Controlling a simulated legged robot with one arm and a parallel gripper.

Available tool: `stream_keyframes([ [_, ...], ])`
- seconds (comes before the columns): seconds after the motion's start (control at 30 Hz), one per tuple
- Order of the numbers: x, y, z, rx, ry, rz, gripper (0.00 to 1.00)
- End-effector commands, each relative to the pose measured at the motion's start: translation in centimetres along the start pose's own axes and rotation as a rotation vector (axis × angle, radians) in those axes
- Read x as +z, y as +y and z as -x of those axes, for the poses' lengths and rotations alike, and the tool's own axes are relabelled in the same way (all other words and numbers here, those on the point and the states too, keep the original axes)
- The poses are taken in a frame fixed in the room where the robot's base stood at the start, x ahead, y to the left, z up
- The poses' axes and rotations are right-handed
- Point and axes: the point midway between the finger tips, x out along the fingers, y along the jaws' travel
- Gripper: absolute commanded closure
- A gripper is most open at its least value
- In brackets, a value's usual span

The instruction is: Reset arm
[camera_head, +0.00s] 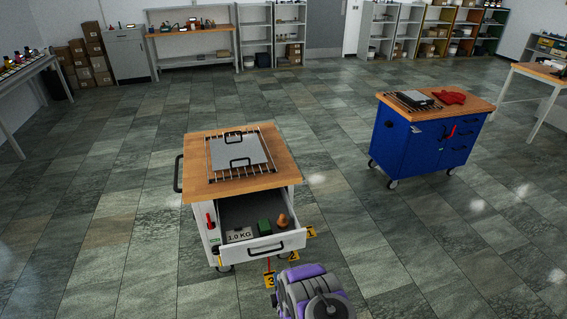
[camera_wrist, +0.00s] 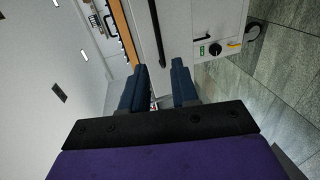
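My arm, purple and grey, shows at the bottom of the head view, in front of the white cart (camera_head: 203,232); the gripper's fingers cannot be made out there. In the wrist view my gripper (camera_wrist: 160,88) has two dark blue fingers with a gap between them, and nothing is held in the gap. The cart's drawer (camera_head: 262,248) is pulled open toward me. It holds a block marked 1.0 KG (camera_head: 239,235), a green block (camera_head: 264,227) and an orange-brown piece (camera_head: 283,221).
A grey plate with black handles (camera_head: 238,151) lies on a wire rack on the cart's wooden top. Yellow number tags (camera_head: 270,279) stand near the drawer. A blue cart (camera_head: 425,140) stands at the right. Shelves line the back wall. Open floor lies left and between the carts.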

Motion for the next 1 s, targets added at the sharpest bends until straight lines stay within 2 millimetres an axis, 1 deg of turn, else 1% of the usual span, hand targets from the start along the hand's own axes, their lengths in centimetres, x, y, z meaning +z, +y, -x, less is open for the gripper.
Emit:
stream_keyframes([
  [0.07,0.1,0.2,-0.1,-0.003,-0.001,-0.005,0.71],
  [0.17,0.5,1.1,-0.7,-0.025,-0.007,-0.029,0.71],
  [0.27,1.2,2.9,-1.7,-0.067,-0.019,-0.078,0.71],
  [0.4,2.5,5.9,-2.7,-0.153,-0.048,-0.172,0.71],
  [0.57,4.0,9.4,-2.9,-0.25,-0.091,-0.284,0.71],
  [0.67,4.9,11.7,-2.6,-0.309,-0.124,-0.354,0.71],
  [0.77,5.7,13.9,-1.7,-0.366,-0.16,-0.425,0.71],
  [0.97,7.3,18.2,1.0,-0.476,-0.244,-0.568,0.71],
  [1.0,7.5,18.9,1.7,-0.5,-0.263,-0.596,0.71],
])
